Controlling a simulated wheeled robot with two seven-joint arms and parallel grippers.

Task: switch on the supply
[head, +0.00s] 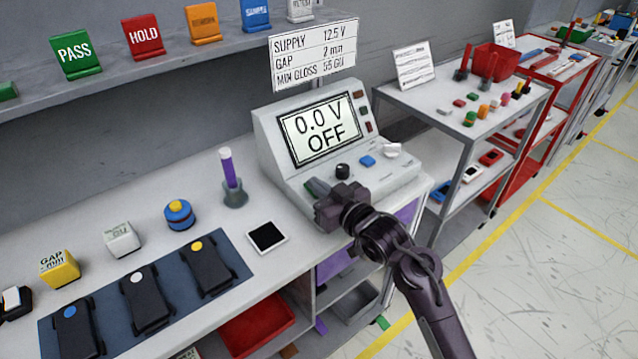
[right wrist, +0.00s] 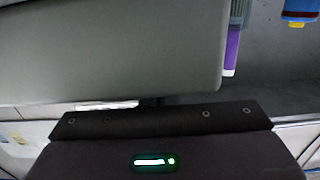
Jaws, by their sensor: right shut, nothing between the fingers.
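The supply (head: 275,150) is a pale grey console on the bench, with a tilted display (head: 322,130) reading "0.0 V OFF". On its lower panel are a black knob (head: 342,171), a blue button (head: 368,161) and a white part (head: 392,150). A dark greenish part (head: 317,187) shows at the panel's left, partly hidden by my right gripper. My right gripper (head: 326,200) is shut and empty, over the panel's front left; I cannot tell whether it touches. In the right wrist view its fingertips are not clear; a large grey surface (right wrist: 110,50) fills the upper left. My left gripper is not in view.
A card (head: 313,55) above the supply reads "SUPPLY 12.5 V". Left on the bench are a purple tube (head: 227,168) in a holder, a blue-yellow pot (head: 180,215), a dark-screened tile (head: 267,237) and a mat (head: 232,255) with black devices. A cart (head: 425,97) stands right.

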